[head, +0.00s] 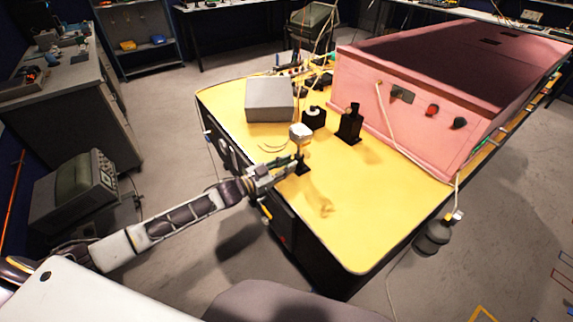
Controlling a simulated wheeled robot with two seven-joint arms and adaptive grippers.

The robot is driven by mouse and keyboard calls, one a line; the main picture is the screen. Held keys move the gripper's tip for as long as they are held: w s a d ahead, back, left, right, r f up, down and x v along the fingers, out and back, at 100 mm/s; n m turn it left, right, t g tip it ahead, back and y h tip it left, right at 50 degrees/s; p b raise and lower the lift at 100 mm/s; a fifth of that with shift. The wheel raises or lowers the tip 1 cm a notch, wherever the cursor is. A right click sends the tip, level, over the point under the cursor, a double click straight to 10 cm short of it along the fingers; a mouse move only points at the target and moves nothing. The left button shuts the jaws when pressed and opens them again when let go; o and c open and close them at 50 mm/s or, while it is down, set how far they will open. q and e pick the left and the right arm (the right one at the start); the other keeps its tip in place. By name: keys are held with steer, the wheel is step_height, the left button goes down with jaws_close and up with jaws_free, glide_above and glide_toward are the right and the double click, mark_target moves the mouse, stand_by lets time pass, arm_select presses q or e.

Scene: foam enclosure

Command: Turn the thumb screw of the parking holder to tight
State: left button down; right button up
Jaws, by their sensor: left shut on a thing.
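A small upright post with a pale, boxy head (301,132) stands on a black base (303,169) near the left edge of the yellow table; I take it for the parking holder. My left gripper (297,162) reaches in from the left, low at the post. It is shut at the post's side, where the thumb screw seems to be; the screw is too small and covered to make out, and its turn cannot be read. My right gripper is not in view.
The yellow tabletop (360,220) is clear in front. Behind the post are a grey box (270,103), a small black mount (314,118) and a taller black holder (350,124). A pink foam enclosure (400,115) fills the right side, with a pale cable hanging down its front.

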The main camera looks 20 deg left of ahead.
arm_select(q)
steer(key=shift+r, duration=0.1)
steer(key=c, duration=1.3)
jaws_free()
steer(key=shift+c, duration=0.2)
steer(key=shift+s+a+f, duration=0.15)
steer(key=shift+s+f, duration=0.05)
steer(key=shift+f, duration=0.05)
